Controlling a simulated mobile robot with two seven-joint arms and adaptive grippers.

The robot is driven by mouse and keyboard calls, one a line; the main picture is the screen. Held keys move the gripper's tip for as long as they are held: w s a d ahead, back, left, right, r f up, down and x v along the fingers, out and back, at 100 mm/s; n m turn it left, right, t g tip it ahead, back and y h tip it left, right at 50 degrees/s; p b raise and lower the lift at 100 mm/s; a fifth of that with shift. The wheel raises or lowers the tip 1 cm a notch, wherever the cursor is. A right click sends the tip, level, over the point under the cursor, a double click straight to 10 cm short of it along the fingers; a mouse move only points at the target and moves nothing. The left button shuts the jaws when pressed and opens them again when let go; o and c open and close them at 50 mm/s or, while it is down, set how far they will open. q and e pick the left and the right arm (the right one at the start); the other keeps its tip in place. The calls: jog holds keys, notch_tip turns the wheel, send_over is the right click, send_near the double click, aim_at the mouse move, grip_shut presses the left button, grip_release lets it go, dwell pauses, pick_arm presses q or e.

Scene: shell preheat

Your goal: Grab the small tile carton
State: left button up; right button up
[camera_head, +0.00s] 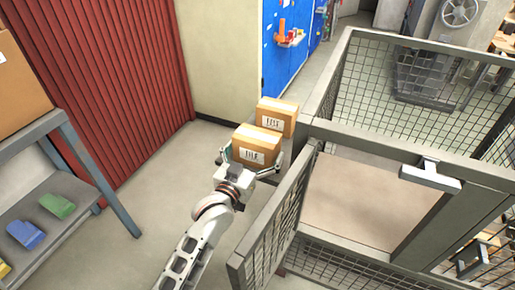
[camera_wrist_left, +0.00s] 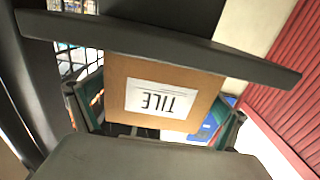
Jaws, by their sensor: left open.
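A small brown tile carton (camera_head: 257,141) with a white label sits near the middle of the head view. In the left wrist view the carton (camera_wrist_left: 205,87) shows its label, reading TILE upside down. My left gripper (camera_head: 251,158) is open, with one finger at each side of the carton's near end. In the left wrist view the fingers of the left gripper (camera_wrist_left: 157,117) stand left and right of the carton, and I cannot tell whether they touch it. What the carton rests on is mostly hidden. My right gripper is not in view.
A second labelled carton (camera_head: 278,114) stands just behind the first. A grey mesh cage (camera_head: 412,172) stands close on the right. A grey shelf (camera_head: 62,187) with coloured bins is on the left, before a red corrugated wall (camera_head: 110,80). The floor between is clear.

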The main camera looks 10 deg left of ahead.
pick_arm(q)
jog(key=shift+w, duration=0.25)
jog(key=shift+r, duration=0.1)
jog(key=c, duration=1.1)
